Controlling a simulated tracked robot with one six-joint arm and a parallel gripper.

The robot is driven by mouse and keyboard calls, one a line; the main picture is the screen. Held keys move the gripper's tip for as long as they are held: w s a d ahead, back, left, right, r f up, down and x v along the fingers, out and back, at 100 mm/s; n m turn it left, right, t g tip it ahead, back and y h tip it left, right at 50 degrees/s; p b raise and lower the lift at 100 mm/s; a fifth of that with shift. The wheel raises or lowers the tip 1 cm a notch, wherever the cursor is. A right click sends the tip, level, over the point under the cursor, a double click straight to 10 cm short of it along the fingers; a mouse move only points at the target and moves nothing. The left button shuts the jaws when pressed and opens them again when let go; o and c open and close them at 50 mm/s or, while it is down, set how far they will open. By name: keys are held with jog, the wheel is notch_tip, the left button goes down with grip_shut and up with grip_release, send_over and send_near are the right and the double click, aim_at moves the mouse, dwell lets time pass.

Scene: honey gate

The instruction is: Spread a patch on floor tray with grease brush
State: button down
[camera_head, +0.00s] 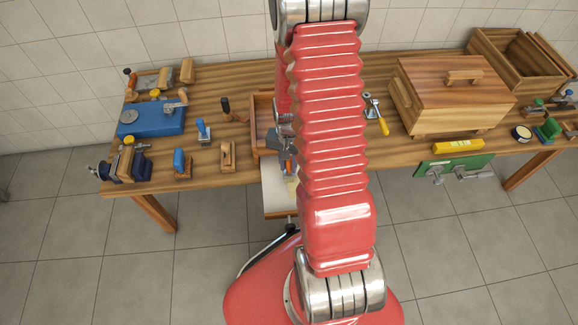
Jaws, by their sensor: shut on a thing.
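My gripper (287,168) is small in view and partly hidden behind my red arm, near the front edge of the bench. It is shut on what looks like the grease brush (291,184), of which only a pale yellowish bit shows below the jaws. A pale, flat-bottomed tray (275,196) with a wooden front edge juts out from the bench front, below the gripper. My arm hides its right part. I cannot tell whether the brush touches it, and no spread patch can be made out on the visible part.
A wooden bench (225,85) runs across the view. Left of my arm are a blue block (150,118), a vise (125,163) and small tools; an open wooden box (264,125) is close beside it. Right are a lidded wooden chest (450,95), a yellow level (458,146) and a green plate (455,168).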

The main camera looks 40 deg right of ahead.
jog(key=shift+f, duration=0.6)
jog(key=shift+f, duration=0.2)
jog(key=shift+s+d+f, duration=0.1)
jog(key=shift+s+d, duration=0.85)
jog(key=shift+d, duration=0.6)
jog(key=shift+s+d, duration=1)
jog(key=shift+d, duration=0.55)
jog(key=shift+s+d+f, duration=0.1)
jog(key=shift+s+d, duration=0.85)
jog(key=shift+d, duration=0.6)
jog(key=shift+s+d+r, duration=0.1)
jog(key=shift+s+d, duration=0.4)
jog(key=shift+d, duration=0.25)
jog(key=shift+s+d, duration=0.45)
jog(key=shift+d, duration=0.3)
jog(key=shift+s+d+r, duration=0.1)
jog(key=shift+s+d, duration=0.4)
jog(key=shift+d, duration=0.25)
notch_tip(320, 180, up, 2)
jog(key=shift+w+r, duration=0.1)
